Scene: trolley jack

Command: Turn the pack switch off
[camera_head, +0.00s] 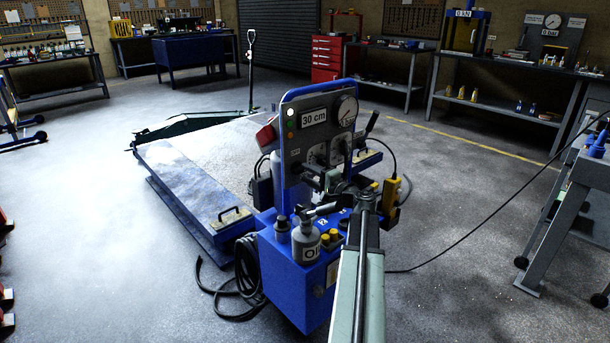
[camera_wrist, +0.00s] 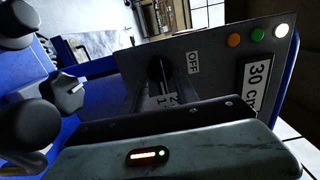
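The power pack's upright panel (camera_head: 319,120) has a blue frame and a "30 cm" display. It also fills much of the wrist view (camera_wrist: 215,85), seen turned on its side. A dark switch knob (camera_wrist: 156,70) on it sits between an "OFF" label (camera_wrist: 193,63) and the marks "1" and "2", partly covered. I cannot tell which mark the knob points to. My gripper (camera_head: 325,180) is in front of the lower panel, close to the switch.
The blue pack cart (camera_head: 283,278) carries an oil bottle (camera_head: 306,243) and yellow-capped parts beneath my arm. A yellow pendant (camera_head: 390,193) hangs at right.

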